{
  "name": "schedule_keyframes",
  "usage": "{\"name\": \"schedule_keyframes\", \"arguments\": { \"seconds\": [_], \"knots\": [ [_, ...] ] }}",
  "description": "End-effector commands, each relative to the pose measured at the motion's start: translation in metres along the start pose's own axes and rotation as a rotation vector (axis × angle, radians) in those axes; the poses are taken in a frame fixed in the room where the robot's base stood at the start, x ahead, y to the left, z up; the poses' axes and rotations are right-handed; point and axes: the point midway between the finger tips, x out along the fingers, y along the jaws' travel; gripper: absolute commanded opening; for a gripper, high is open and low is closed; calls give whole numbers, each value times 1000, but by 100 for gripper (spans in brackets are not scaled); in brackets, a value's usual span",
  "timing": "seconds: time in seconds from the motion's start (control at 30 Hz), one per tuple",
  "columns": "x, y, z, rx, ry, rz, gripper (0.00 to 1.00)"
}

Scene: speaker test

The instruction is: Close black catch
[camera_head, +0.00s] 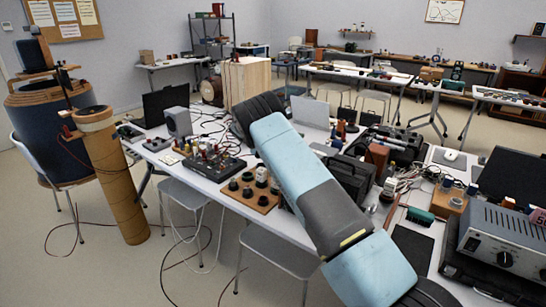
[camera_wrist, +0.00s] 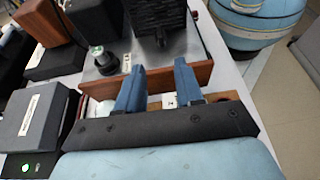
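No black catch can be told for sure in either view. In the wrist view, my gripper (camera_wrist: 159,70) is open, with its two blue fingers apart and nothing seen held between them. The fingertips are at the near wooden edge of a metal-topped device (camera_wrist: 190,48). A black ribbed block (camera_wrist: 155,15) stands on that device beyond the fingers. A round black knob (camera_wrist: 107,63) sits on its top, left of the fingers. In the head view, my arm crosses the middle of the table and my gripper cannot be seen.
In the wrist view, a grey box (camera_wrist: 35,115) and other dark boxes stand at left. A blue round object (camera_wrist: 255,22) is at upper right, beyond the table edge. In the head view, the table is crowded; a wooden box (camera_head: 247,82) stands behind my arm, and a cardboard tube (camera_head: 113,180) stands on the floor.

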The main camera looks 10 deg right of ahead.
Motion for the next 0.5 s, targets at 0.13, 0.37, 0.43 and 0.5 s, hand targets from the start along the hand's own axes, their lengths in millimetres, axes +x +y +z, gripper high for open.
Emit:
{"name": "schedule_keyframes", "arguments": {
  "seconds": [0.13, 0.37, 0.43, 0.5],
  "knots": [
    [-6, 0, 0, 2, -1, 3, 36],
    [-16, -2, 2, 3, 5, 9, 36],
    [-18, -2, 2, 4, 6, 12, 36],
    [-20, -3, 2, 3, 8, 14, 36]
  ]
}}
